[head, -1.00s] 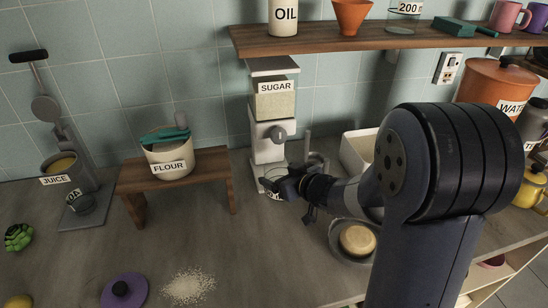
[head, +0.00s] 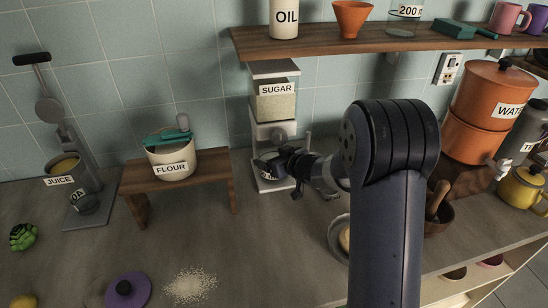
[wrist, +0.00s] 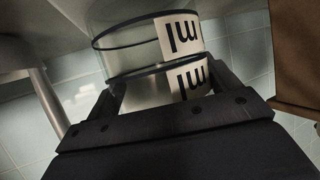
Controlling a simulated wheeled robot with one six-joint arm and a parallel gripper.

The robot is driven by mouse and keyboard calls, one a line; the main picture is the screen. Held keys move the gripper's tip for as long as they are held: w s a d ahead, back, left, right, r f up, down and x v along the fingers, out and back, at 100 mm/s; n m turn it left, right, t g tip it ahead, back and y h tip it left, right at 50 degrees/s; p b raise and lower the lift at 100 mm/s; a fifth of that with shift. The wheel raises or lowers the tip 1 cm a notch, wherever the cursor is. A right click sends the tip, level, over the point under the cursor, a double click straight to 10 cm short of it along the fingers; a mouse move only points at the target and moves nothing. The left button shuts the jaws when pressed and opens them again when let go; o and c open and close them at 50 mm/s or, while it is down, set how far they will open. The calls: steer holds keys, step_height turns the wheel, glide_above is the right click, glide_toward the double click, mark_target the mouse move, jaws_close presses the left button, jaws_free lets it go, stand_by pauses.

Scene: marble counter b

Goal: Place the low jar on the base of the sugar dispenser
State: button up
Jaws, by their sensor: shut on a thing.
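The sugar dispenser (head: 275,103) stands against the tiled wall, with a clear sugar-filled hopper and a pale column. Its flat pale base (head: 264,188) shows low down, partly hidden by my gripper. My gripper (head: 281,169) is at the front of the dispenser, shut on the low jar (head: 267,175), a short clear glass with a white label. In the wrist view the jar (wrist: 125,43) sits between the fingers of my gripper (wrist: 165,88). The jar is over the base, under the spout; I cannot tell whether it touches the base.
A wooden stand (head: 200,175) with the flour pot (head: 172,160) is to the left. A wooden shelf (head: 330,42) runs above. Spilled grains (head: 190,284) lie in front.

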steer(key=shift+f, duration=0.1)
steer(key=o, duration=0.8)
steer(key=shift+s+d+r, duration=0.1)
steer(key=shift+s+r, duration=0.05)
steer(key=shift+r, duration=0.1)
steer(key=v, duration=0.7)
